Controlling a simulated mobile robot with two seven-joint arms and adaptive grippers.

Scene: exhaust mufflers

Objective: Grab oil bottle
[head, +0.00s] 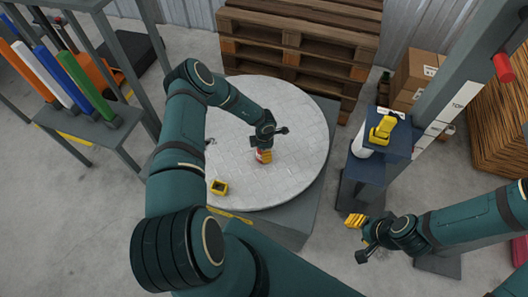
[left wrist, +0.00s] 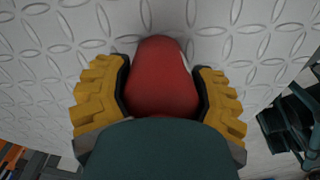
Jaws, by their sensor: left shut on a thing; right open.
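A red, rounded object, which I take for the oil bottle, shows in the left wrist view (left wrist: 163,78) between the yellow finger pads. My left gripper (left wrist: 163,98) is shut on it, with one pad against each side. In the head view my left gripper (head: 263,156) is low over the round patterned table (head: 295,140), and its wrist hides most of the bottle. I cannot tell whether the bottle touches the table top. My right gripper (head: 356,222) is open and empty, at the right, away from the table.
A small yellow open-topped block (head: 219,187) sits on the table near its front left edge. A blue stand (head: 386,143) at the right carries a yellow tool (head: 383,127). Wooden pallets (head: 296,48) stand behind the table, and a rack with coloured panels (head: 85,86) stands left.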

